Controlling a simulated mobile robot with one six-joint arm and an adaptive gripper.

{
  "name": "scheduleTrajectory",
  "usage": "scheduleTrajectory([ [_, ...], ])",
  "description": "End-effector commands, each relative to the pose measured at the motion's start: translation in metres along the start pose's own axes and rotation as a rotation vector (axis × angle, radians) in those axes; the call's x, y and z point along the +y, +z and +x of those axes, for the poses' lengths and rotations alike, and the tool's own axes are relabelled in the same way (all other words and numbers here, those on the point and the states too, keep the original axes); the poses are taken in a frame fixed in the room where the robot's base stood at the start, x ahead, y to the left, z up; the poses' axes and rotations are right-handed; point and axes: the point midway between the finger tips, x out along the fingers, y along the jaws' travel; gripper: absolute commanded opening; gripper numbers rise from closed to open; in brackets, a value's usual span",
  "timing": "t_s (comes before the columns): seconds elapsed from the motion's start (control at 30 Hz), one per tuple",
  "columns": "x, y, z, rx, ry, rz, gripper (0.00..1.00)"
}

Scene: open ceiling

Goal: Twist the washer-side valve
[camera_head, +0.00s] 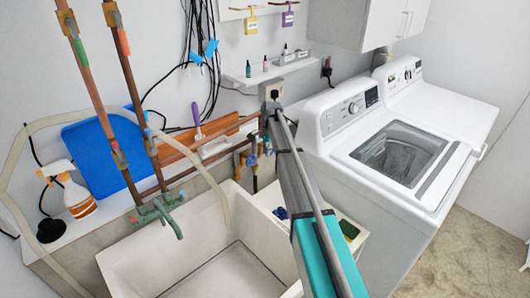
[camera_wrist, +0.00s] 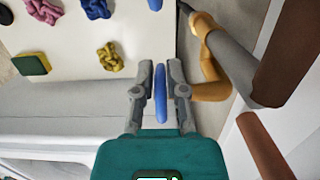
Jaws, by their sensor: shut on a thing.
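Two valves with blue handles sit side by side on the pipes behind the sink. The left one (camera_head: 252,160) is clear of my arm in the head view; the one nearer the washer (camera_head: 267,147) is beside my gripper and partly hidden. In the wrist view my gripper (camera_wrist: 160,82) has its two grey fingers on either side of a narrow blue handle (camera_wrist: 160,94), seen edge-on, and is shut on it. A second blue piece (camera_wrist: 155,4) shows at the top edge of the wrist view, apart from the fingers.
A grey pipe with a brass elbow (camera_wrist: 211,77) runs close right of the fingers. A white surface with cloth knots (camera_wrist: 110,57) and a sponge (camera_wrist: 32,64) lies left. The sink (camera_head: 130,262) is below; the washer (camera_head: 335,165) stands right of my arm.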

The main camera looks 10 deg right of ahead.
Motion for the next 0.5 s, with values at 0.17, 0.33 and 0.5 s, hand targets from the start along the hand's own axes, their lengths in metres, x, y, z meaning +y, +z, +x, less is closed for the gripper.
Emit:
scheduleTrajectory([
  [0.17,0.0017,-0.0018,-0.0014,-0.113,0.005,0.001,0.0],
  [0.33,0.0032,-0.001,-0.0028,-0.153,0.006,0.0,0.0],
  [0.5,0.0038,-0.0006,-0.003,-0.154,0.007,0.0,0.0],
])
